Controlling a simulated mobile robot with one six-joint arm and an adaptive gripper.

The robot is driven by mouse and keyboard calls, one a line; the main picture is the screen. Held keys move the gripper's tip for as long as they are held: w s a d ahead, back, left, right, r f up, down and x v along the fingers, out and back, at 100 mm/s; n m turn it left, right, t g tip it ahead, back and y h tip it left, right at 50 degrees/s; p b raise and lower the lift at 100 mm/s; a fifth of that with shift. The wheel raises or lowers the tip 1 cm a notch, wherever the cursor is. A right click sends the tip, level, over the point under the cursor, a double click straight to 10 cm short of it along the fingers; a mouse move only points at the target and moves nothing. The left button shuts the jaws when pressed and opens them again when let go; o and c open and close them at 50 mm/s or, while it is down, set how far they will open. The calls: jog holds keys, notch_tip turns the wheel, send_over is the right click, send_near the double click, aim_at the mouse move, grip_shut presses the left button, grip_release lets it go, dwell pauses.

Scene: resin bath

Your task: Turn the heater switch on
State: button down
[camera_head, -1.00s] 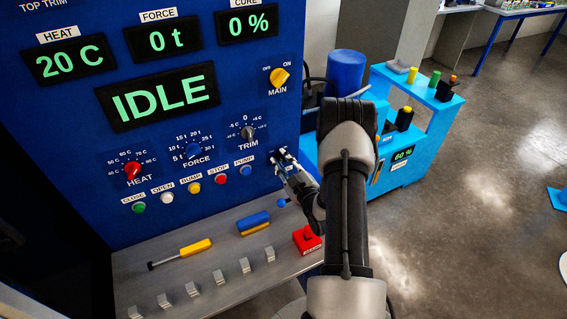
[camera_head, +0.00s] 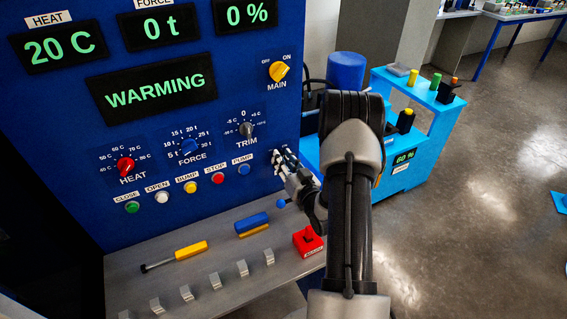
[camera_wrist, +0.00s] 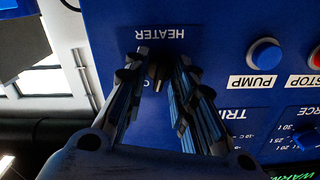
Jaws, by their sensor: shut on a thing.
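The heater switch (camera_wrist: 157,72) is a small dark lever below the HEATER label on the blue panel (camera_wrist: 220,50), in the wrist view. The label reads upside down there. My gripper (camera_wrist: 161,64) is shut on the switch, one finger on each side of it. In the head view my gripper (camera_head: 283,162) is at the panel's right edge, right of the blue PUMP button (camera_head: 244,169), and it hides the switch. The status display (camera_head: 152,97) reads WARMING. The heat display (camera_head: 60,48) reads 20 C.
The red HEAT knob (camera_head: 125,166), FORCE knob (camera_head: 188,148) and TRIM knob (camera_head: 246,130) are left of my gripper. The yellow MAIN switch (camera_head: 279,71) is above. A grey shelf (camera_head: 215,262) below holds a yellow-handled tool (camera_head: 190,250) and a red block (camera_head: 307,242).

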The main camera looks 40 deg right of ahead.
jog(key=m+b, duration=0.1)
jog(key=m, duration=0.4)
jog(key=shift+m, duration=0.7)
jog(key=c, duration=1.7)
grip_release()
jog(key=shift+s, duration=0.15)
jog(key=v, duration=1.1)
jog(key=shift+s, duration=0.4)
jog(key=shift+w, duration=0.1)
